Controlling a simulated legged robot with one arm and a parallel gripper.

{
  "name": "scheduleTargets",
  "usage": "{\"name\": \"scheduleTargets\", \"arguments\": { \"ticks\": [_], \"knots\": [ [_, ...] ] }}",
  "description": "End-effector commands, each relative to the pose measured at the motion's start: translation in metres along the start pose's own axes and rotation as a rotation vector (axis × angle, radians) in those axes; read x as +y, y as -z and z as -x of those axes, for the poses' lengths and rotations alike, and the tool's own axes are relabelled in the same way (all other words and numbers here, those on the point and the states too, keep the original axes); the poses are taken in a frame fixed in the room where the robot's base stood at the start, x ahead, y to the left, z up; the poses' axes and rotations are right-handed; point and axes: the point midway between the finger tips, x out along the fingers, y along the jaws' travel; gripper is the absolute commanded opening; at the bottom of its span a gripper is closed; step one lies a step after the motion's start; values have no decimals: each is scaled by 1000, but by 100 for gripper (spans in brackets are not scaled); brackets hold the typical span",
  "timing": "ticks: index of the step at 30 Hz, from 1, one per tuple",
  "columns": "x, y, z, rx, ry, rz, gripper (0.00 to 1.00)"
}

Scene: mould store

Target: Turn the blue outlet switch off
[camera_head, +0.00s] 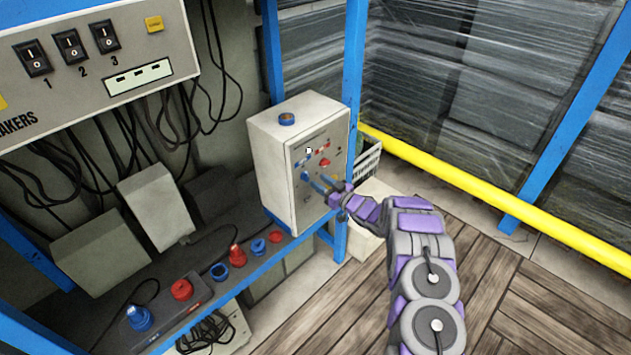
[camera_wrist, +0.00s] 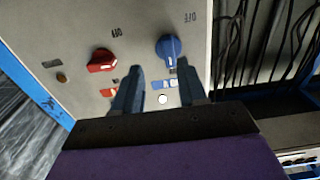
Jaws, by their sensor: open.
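The blue outlet switch (camera_head: 304,176) is a round knob on the front of a pale control box (camera_head: 283,165). In the wrist view the blue switch (camera_wrist: 169,46) shows a pale mark toward its blue label, away from the word OFF above it. A red switch (camera_head: 324,162) sits beside it; it also shows in the wrist view (camera_wrist: 102,61). My gripper (camera_head: 319,183) is open and empty in front of the panel. In the wrist view my gripper (camera_wrist: 158,68) has its fingertips just below the blue switch; whether they touch the panel I cannot tell.
A breaker panel (camera_head: 100,50) with three rocker switches hangs at upper left. Blue posts (camera_head: 351,60) and a yellow rail (camera_head: 480,190) frame the area. The wooden floor (camera_head: 520,305) at right is clear.

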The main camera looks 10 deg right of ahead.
Motion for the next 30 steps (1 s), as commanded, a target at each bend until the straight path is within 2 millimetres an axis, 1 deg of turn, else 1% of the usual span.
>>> {"name": "scheduleTargets", "arguments": {
  "ticks": [1,6,11,15,19,20,30],
  "knots": [
    [-5,-1,-10,1,6,3,42],
    [-6,-1,-27,-3,5,2,42],
    [-1,0,-31,1,3,-1,42],
    [2,0,-30,2,2,-5,42],
    [1,0,-30,2,2,-4,42],
    [0,0,-31,1,2,-3,40],
    [-3,0,-33,-1,3,0,7]
  ]
}}
